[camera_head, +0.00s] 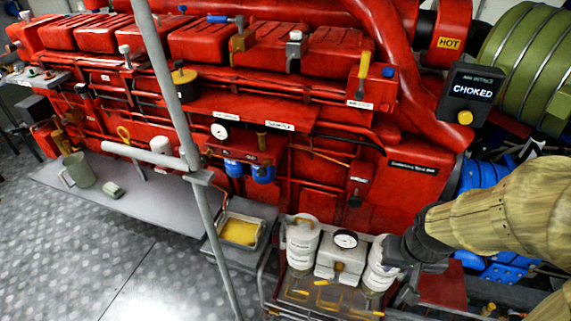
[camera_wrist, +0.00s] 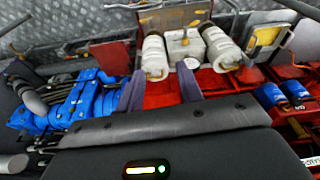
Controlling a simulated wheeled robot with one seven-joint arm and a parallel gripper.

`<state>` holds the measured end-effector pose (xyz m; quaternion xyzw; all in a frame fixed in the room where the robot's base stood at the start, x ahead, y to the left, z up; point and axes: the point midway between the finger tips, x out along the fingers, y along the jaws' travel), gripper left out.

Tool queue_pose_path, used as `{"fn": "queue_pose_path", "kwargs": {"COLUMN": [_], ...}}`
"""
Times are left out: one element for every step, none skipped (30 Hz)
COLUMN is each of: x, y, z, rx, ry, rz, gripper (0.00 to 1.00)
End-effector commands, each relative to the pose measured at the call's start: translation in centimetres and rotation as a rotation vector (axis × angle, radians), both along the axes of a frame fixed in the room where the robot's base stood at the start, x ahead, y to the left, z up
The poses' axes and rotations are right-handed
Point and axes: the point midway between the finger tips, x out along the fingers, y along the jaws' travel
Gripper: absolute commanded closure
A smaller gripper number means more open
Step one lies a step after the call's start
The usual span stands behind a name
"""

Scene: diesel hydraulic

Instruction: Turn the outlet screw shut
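I cannot pick out the outlet screw for certain. A filter unit (camera_head: 340,258) with two white canisters and a round gauge (camera_head: 345,239) stands at the lower middle right. Small yellow handles (camera_head: 300,291) show low at its front. In the wrist view the left canister (camera_wrist: 154,58) and the right canister (camera_wrist: 220,48) lie beyond my fingers. My gripper (camera_wrist: 160,88) is open, its two fingers apart with nothing between them. In the head view my gripper (camera_head: 410,262) is dark, close to the right canister (camera_head: 381,264), and its fingertips are not clear.
The red engine (camera_head: 280,120) fills the back. A grey diagonal rail (camera_head: 180,130) crosses the left. A tray with yellow fluid (camera_head: 239,232) sits left of the filter unit. A grey bench (camera_head: 130,205) holds a mug (camera_head: 79,170). A display (camera_head: 471,92) reads CHOKED. Blue machinery (camera_wrist: 85,100) shows at left.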

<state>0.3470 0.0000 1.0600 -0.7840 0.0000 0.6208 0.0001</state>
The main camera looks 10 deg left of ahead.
Motion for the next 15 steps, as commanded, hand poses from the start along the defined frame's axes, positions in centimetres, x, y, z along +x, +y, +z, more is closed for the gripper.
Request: {"fn": "queue_pose_path", "kwargs": {"x": [0.0,0.0,0.0,0.0,0.0,0.0,0.0,0.0,0.0,0.0,0.0,0.0,0.02,0.09,0.35], "y": [0.01,0.01,0.01,0.01,0.01,0.01,0.01,0.01,0.01,0.01,0.01,0.01,0.02,0.07,0.26], "z": [0.0,0.0,0.0,0.0,0.0,0.0,0.0,0.0,0.0,0.0,0.0,0.0,-0.01,-0.03,-0.1], "rx": [0.0,0.0,0.0,0.0,0.0,0.0,0.0,0.0,0.0,0.0,0.0,0.0,0.0,0.001,0.003], "ry": [0.0,0.0,0.0,0.0,0.0,0.0,0.0,0.0,0.0,0.0,0.0,0.0,-0.001,-0.002,-0.009], "rz": [0.0,0.0,0.0,0.0,0.0,0.0,0.0,0.0,0.0,0.0,0.0,0.0,0.0,0.001,0.004], "gripper": [0.64,0.64,0.64,0.64,0.64,0.64,0.64,0.64,0.64,0.64,0.64,0.62,0.56,0.5,0.48]}}
